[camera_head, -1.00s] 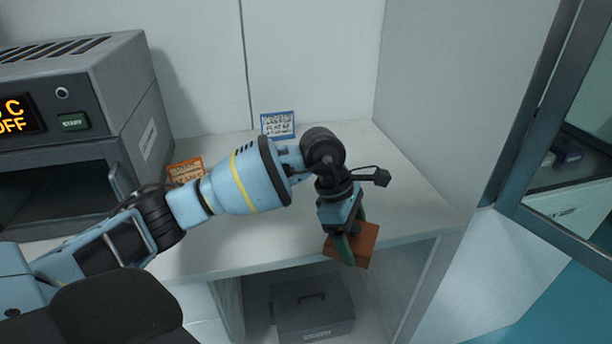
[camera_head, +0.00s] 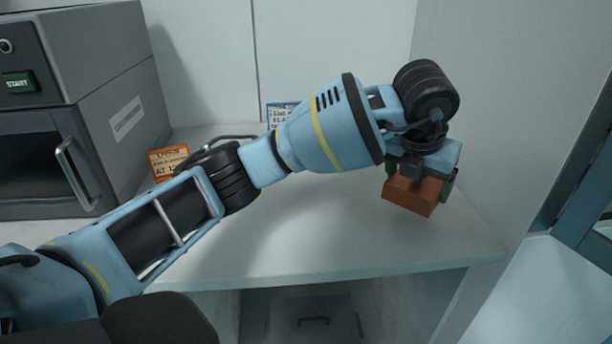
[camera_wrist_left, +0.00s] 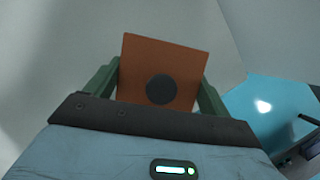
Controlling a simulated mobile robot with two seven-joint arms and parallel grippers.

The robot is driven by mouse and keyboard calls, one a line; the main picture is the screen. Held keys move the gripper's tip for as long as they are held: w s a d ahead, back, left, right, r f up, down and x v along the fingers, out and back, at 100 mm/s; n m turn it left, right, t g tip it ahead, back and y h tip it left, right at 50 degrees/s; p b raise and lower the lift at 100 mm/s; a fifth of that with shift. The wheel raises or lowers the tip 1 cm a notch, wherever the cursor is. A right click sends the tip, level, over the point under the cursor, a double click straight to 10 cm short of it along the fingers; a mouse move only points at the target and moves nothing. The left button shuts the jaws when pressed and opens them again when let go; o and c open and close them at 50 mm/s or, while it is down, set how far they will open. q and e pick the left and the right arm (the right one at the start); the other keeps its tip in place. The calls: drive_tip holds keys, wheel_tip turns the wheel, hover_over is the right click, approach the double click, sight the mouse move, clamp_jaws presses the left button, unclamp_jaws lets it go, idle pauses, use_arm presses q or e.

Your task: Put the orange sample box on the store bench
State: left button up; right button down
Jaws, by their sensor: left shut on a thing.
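The orange sample box (camera_head: 413,193) is in my left gripper (camera_head: 420,185), over the right part of the pale bench (camera_head: 330,235) in the head view. In the left wrist view the box (camera_wrist_left: 158,75) sits between the two green fingers (camera_wrist_left: 155,90), its flat face with a dark round spot towards the camera. The left gripper is shut on it. I cannot tell whether the box touches the bench top. My right gripper is not in view.
A grey oven-like device (camera_head: 75,105) with a START button stands at the left. An orange label card (camera_head: 168,162) and a blue-edged card (camera_head: 280,112) stand at the back. A wall (camera_head: 480,110) bounds the right side. A grey case (camera_head: 313,322) lies below the bench.

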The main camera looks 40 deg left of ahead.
use_arm(q)
drive_tip(key=shift+s+a+r, duration=0.15)
hover_over(332, 199)
drive_tip(key=s, duration=0.1)
drive_tip(key=shift+s+f, duration=0.15)
drive_tip(key=shift+f, duration=0.6)
drive_tip(key=shift+f, duration=0.1)
drive_tip(key=shift+f, duration=1.7)
drive_tip(key=o, duration=0.8)
drive_tip(key=shift+f, duration=0.1)
drive_tip(key=shift+c, duration=0.2)
drive_tip(key=o, duration=0.4)
drive_tip(key=shift+c, duration=0.2)
